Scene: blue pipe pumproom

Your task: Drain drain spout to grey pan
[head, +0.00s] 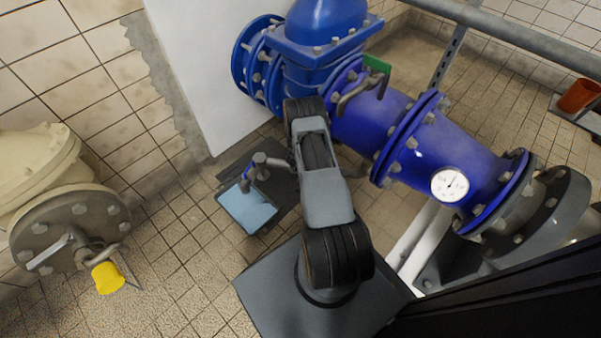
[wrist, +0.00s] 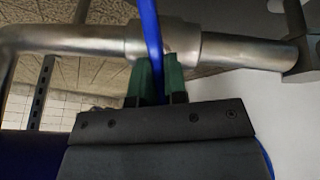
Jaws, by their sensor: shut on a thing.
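The pan (head: 269,220) stands on the floor left of my arm in the head view, with a dark rim and a pale blue surface inside. My wrist partly covers it. In the wrist view a bare metal pipe, the drain spout (wrist: 70,40), runs across and bends down at the left. A thin blue lever (wrist: 149,30) crosses its valve body. My gripper (wrist: 157,75) has green-tipped fingers shut on this lever. In the head view the gripper is small, above the pan's far side, and its fingers are hard to make out. The spout's outlet is not clearly visible.
A large blue pipe (head: 400,130) with flanges and a gauge (head: 450,185) lies right of my arm. A cream flanged pipe (head: 45,165) with a yellow piece (head: 107,278) stands left. A steel rail (head: 500,30) crosses upper right. Tiled floor (head: 170,260) is free at lower left.

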